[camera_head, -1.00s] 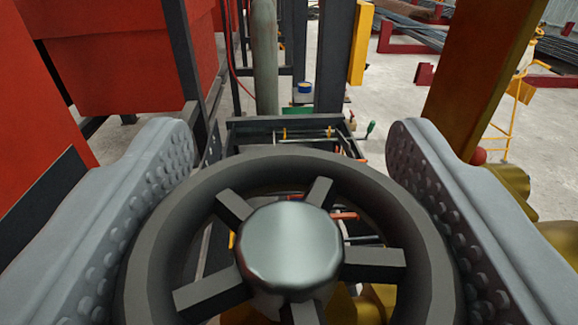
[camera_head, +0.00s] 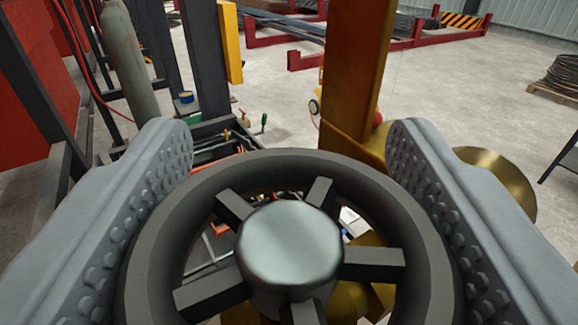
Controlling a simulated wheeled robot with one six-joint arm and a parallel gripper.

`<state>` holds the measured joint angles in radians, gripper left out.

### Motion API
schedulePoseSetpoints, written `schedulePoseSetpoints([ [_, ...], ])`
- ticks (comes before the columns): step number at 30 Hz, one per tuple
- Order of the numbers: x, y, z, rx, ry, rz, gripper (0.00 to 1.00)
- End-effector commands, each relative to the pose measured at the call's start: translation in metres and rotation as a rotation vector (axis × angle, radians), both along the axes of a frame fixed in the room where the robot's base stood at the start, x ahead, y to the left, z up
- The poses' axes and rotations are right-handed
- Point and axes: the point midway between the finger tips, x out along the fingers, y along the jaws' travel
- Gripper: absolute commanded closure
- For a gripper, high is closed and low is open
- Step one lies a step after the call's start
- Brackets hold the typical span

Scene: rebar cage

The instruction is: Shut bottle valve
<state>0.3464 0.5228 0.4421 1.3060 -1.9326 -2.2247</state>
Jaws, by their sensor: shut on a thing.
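The valve's dark grey handwheel (camera_head: 258,170), with several spokes and a shiny metal hub (camera_head: 288,243), fills the lower middle of the view. My gripper (camera_head: 290,150) is shut on the handwheel, with one grey studded finger on its left side and one on its right. The lower rim is cut off by the picture edge. Brass-coloured parts (camera_head: 350,300) show below the wheel through the gaps between spokes. Most of the valve body under the wheel is hidden.
A brass rounded part (camera_head: 505,180) sits behind my right finger. A gold post (camera_head: 352,70) stands just beyond the wheel. A grey-green gas cylinder (camera_head: 128,65) and dark frame posts stand at the left. Open concrete floor (camera_head: 450,100) lies at the right.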

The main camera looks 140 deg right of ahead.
Motion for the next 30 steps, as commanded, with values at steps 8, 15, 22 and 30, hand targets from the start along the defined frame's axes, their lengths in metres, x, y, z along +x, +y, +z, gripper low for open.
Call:
schedulePoseSetpoints([
  [8, 0.0001, 0.0001, 0.0002, -0.001, 0.002, -0.018, 0.62],
  [15, 0.0001, 0.0003, 0.0002, -0.001, 0.002, -0.018, 0.62],
  [22, 0.0001, 0.0003, 0.0001, 0.000, 0.001, -0.017, 0.18],
  [30, 0.0001, 0.0002, 0.0000, 0.000, 0.001, -0.018, 0.18],
])
